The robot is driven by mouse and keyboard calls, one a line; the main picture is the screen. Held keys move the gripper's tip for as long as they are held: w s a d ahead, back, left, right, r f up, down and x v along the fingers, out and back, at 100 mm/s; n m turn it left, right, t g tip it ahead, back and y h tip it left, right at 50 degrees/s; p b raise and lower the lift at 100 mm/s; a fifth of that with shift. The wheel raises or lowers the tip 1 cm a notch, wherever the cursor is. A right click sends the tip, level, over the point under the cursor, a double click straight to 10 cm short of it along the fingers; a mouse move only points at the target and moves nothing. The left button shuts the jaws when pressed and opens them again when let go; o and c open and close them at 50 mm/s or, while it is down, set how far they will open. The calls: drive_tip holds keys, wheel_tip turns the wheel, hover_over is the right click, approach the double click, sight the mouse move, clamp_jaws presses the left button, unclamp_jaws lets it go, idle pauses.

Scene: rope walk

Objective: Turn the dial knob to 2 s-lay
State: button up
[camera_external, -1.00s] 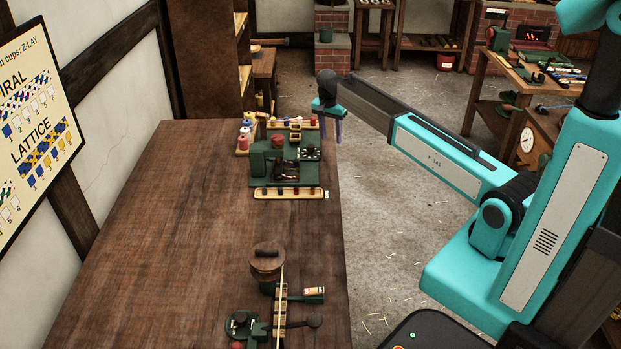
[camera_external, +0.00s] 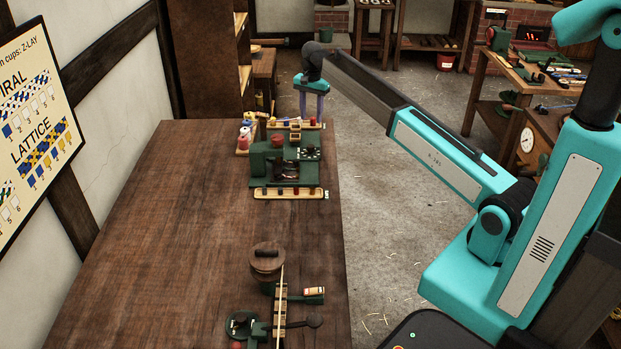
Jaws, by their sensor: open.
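A green machine (camera_external: 257,160) stands at the far right part of the wooden bench. On its right side is a small dark dial with white marks (camera_external: 309,153); its knob and lettering are too small to read. My gripper (camera_external: 309,117) points down with its two purple fingers apart and empty. In the picture it is just above the dial and the machine's far edge, and it appears clear of both. A second round green piece with pale marks (camera_external: 238,325) is at the near end of the bench; I cannot tell whether it is a dial.
A long tray with small pieces (camera_external: 262,193) lies in front of the machine, and spools (camera_external: 244,140) stand at its left. A lidded wooden pot (camera_external: 267,262) stands nearer. The bench's left and middle (camera_external: 170,220) are clear. A pattern board (camera_external: 35,120) hangs at left.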

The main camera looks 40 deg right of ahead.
sight(311, 146)
drive_tip(key=shift+w+f+p, duration=0.1)
drive_tip(key=shift+f+p, duration=1.75)
drive_tip(key=shift+f, duration=4.95)
drive_tip(key=c, duration=1)
drive_tip(key=shift+c, duration=0.2)
